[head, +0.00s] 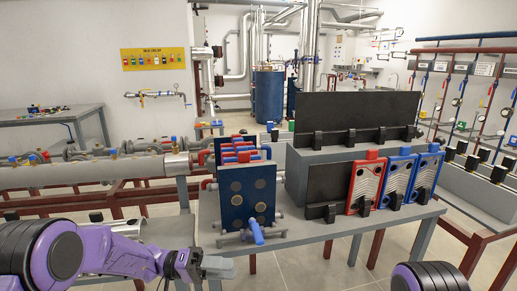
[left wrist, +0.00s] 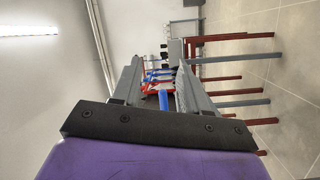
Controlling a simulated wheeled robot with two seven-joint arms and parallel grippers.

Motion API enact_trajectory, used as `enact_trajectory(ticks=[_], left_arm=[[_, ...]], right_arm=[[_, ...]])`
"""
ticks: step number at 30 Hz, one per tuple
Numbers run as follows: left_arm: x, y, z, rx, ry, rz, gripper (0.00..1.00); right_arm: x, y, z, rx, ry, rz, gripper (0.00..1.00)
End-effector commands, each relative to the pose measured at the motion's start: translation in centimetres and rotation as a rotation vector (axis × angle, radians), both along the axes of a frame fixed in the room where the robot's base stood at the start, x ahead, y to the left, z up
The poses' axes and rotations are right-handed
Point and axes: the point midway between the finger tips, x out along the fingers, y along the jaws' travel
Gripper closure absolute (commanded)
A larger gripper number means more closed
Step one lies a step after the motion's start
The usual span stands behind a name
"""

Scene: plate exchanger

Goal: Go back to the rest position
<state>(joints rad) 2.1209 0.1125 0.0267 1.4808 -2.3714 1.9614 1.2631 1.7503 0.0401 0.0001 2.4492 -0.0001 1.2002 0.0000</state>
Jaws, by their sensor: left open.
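My left arm comes in from the left in the head view, and its left gripper (head: 218,267) is low in front of the grey table (head: 335,232). The left wrist view shows the two grey fingers of this gripper (left wrist: 157,68) apart with nothing held. The dark blue plate exchanger (head: 247,198), with a blue handle at its foot, stands on the table just beyond the gripper. Its red and blue parts (left wrist: 158,78) show between the fingers, some way off. Only a dark rounded part of my right arm shows at the bottom right; the right gripper is out of view.
A grey stand on the table carries a black panel (head: 355,117). A red-framed plate (head: 366,187) and two blue-framed plates (head: 397,182) stand in front of it. Horizontal pipes (head: 95,170) run at the left. Floor is open at the lower right.

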Motion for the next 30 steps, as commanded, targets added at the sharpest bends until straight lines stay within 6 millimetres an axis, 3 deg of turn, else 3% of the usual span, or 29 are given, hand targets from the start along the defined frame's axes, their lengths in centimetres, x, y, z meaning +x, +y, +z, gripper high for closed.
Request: enact_trajectory(ticks=[7, 11, 14, 17, 20, 23, 24, 27, 30], left_arm=[[2.2, 0.1, -1.0, -0.049, -0.202, 0.272, 0.56], [3.3, 0.9, -3.1, -0.016, -0.285, 0.482, 0.56], [3.7, 2.5, -6.5, 0.083, -0.324, 0.689, 0.56], [2.4, 5.6, -12.1, 0.301, -0.314, 0.918, 0.56], [-1.8, 9.7, -18.8, 0.617, -0.239, 1.082, 0.56], [-8.1, 13.7, -24.1, 0.93, -0.121, 1.145, 0.56], [-11.0, 15.1, -25.8, 1.049, -0.066, 1.15, 0.56], [-18.8, 18.3, -28.5, 1.311, 0.086, 1.135, 0.56], [-25.7, 20.4, -29.5, 1.492, 0.231, 1.117, 0.56]], right_arm=[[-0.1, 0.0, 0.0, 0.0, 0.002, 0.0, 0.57], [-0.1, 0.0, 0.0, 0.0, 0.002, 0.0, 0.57], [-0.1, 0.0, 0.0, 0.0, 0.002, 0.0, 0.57], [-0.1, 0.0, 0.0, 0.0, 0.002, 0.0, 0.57], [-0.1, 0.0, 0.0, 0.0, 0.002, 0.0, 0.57], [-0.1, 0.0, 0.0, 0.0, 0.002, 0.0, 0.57], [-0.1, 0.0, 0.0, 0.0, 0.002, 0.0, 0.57], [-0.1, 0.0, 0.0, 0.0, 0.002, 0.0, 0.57], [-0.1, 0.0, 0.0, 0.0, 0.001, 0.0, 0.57]])
